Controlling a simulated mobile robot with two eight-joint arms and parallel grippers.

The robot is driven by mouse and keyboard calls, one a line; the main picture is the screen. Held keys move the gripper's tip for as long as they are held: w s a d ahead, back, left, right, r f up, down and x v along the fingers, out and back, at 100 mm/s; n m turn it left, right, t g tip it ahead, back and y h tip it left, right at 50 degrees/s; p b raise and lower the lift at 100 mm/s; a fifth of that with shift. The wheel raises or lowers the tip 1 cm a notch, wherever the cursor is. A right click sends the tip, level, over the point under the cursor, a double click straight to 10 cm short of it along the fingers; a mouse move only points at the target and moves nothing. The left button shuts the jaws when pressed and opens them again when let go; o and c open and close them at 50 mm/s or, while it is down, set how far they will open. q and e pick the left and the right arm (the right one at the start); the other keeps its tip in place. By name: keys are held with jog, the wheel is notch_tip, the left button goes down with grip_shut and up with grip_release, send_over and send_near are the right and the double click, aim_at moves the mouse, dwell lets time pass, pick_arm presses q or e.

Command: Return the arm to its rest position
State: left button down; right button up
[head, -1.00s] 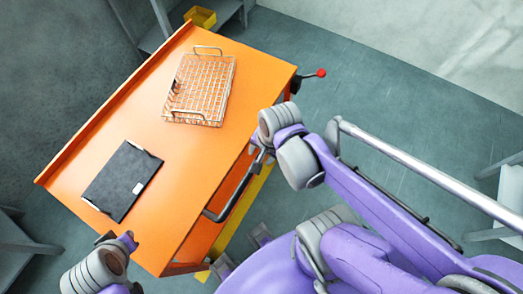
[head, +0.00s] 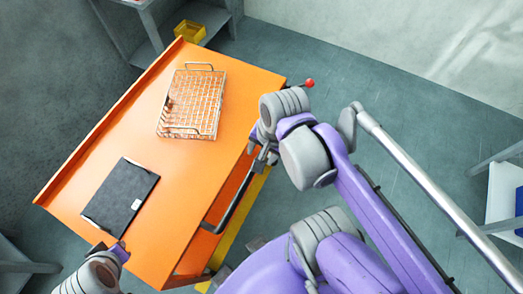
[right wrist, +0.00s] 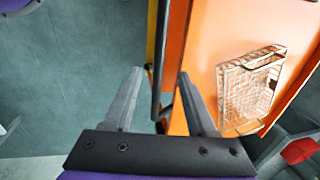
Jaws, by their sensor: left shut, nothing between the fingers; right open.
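My left gripper (head: 97,247) is at the lower left of the head view, close to the near edge of the orange cart top (head: 190,190); it is shut with nothing in it. My right gripper (head: 262,155) is by the cart's right edge, partly hidden by its own wrist in the head view. In the right wrist view its two fingers (right wrist: 160,85) are apart, with the cart's dark handle bar (right wrist: 157,60) showing beyond the gap. Nothing is held between them.
A wire mesh basket (head: 193,104) stands on the cart's far part. A flat black folder-like item (head: 120,197) with a white label lies near the left gripper. A red-knobbed lever (head: 309,83) sticks out at the far right corner. A yellow bin (head: 189,32) is behind.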

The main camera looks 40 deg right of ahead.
dwell(0.4)
jog(key=w+a+f+n+t, duration=0.2)
jog(key=w+n, duration=0.4)
jog(key=n, duration=0.8)
jog(key=a+t, duration=0.1)
jog(key=a, duration=0.1)
jog(key=shift+a+f+t+h, duration=0.3)
jog(key=shift+a+f+h, duration=0.05)
jog(key=shift+f+h, duration=0.05)
jog(key=shift+d, duration=0.1)
jog(key=shift+c, duration=0.6)
